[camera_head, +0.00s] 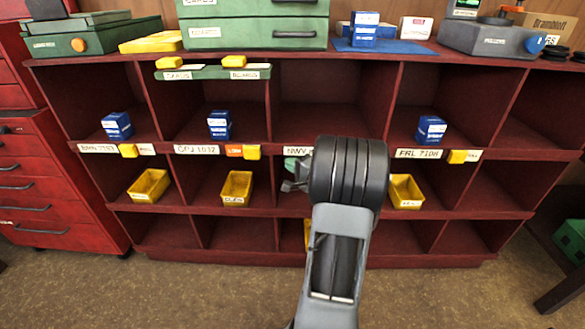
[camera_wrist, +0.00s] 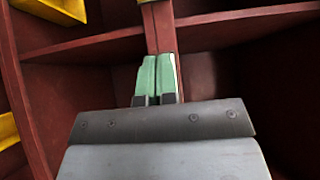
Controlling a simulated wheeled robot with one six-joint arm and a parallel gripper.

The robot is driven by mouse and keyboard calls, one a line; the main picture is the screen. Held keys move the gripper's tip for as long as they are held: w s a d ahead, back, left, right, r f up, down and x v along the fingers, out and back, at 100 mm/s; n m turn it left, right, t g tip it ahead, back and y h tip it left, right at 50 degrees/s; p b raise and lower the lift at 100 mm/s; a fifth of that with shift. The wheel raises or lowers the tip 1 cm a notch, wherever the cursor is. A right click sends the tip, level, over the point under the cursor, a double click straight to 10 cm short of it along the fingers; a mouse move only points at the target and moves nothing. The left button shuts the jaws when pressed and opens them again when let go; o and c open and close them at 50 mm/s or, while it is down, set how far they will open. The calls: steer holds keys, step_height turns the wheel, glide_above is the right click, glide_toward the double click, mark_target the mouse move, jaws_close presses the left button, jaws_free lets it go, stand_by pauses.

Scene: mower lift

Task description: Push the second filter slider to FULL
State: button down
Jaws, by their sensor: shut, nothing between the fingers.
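Yellow sliders sit along the front edge of the middle shelf in the head view: one at the left (camera_head: 128,151), a second (camera_head: 252,152) beside an orange mark and the second column's label, and one at the right (camera_head: 457,156). My arm hides part of this edge in the third column. My gripper (camera_head: 291,166) is in front of the shelf, right of and slightly below the second slider, apart from it. In the wrist view its green fingers (camera_wrist: 158,79) are together and empty, pointing toward an upright divider. I cannot tell whether they touch it.
The dark red shelf (camera_head: 280,212) holds blue boxes (camera_head: 219,125) and yellow bins (camera_head: 237,186). Two more yellow pieces (camera_head: 233,62) sit on a green rail above. A red drawer cabinet (camera_head: 50,190) stands at left. The floor in front is clear.

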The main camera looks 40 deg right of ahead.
mark_target(260, 151)
steer(key=w, duration=0.3)
steer(key=w+b, duration=0.1)
steer(key=w, duration=0.2)
steer(key=shift+w+a+f+b, duration=0.15)
steer(key=shift+w+b, duration=0.15)
steer(key=shift+w+a+b, duration=0.4)
steer(key=shift+w+a, duration=0.3)
steer(key=shift+a, duration=0.1)
steer(key=shift+w+a, duration=0.6)
